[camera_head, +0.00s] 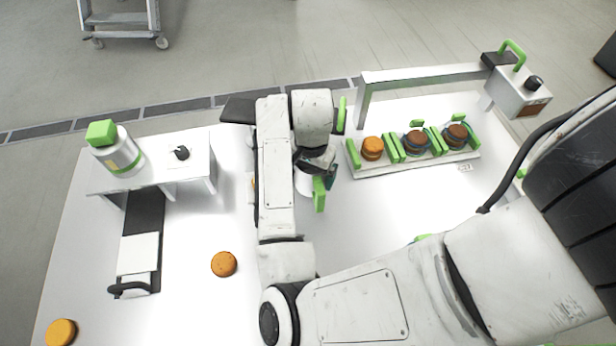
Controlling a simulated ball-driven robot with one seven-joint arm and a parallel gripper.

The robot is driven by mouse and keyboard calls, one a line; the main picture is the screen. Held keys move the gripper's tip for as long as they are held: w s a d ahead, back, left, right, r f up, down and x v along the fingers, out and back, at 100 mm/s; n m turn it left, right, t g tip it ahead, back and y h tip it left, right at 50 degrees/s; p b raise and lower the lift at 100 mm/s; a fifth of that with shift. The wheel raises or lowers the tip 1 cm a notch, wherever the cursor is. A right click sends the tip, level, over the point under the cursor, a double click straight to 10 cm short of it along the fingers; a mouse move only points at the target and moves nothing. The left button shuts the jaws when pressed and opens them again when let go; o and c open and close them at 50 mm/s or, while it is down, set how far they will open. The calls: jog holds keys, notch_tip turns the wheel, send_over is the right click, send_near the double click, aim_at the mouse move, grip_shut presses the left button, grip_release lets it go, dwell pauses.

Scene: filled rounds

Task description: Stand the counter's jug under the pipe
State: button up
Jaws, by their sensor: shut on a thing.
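My gripper (316,172) is shut on a white jug with a green handle (319,194), near the middle of the table. The jug's pale side (304,184) shows only in part, as my arm and gripper cover the rest. I cannot tell whether it touches the table. No pipe can be made out for certain. A white overhead bar (425,77) on a post stands at the back right and leads to a grey box (520,92) with a black knob and a green handle.
A rack (415,165) with green dividers holds several rounds at right. At left, a green-lidded canister (118,157) stands on a raised shelf (188,160) above a black track with a white slide (138,254). Orange rounds (224,264) (61,332) lie on the white table.

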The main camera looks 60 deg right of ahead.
jog(key=shift+w+d+f, duration=0.45)
jog(key=shift+w+f, duration=0.05)
jog(key=shift+f, duration=0.3)
jog(key=shift+w+d+f, duration=0.1)
jog(key=shift+f, duration=1.55)
jog(key=shift+f, duration=0.1)
jog(key=shift+f, duration=0.1)
jog(key=o, duration=0.8)
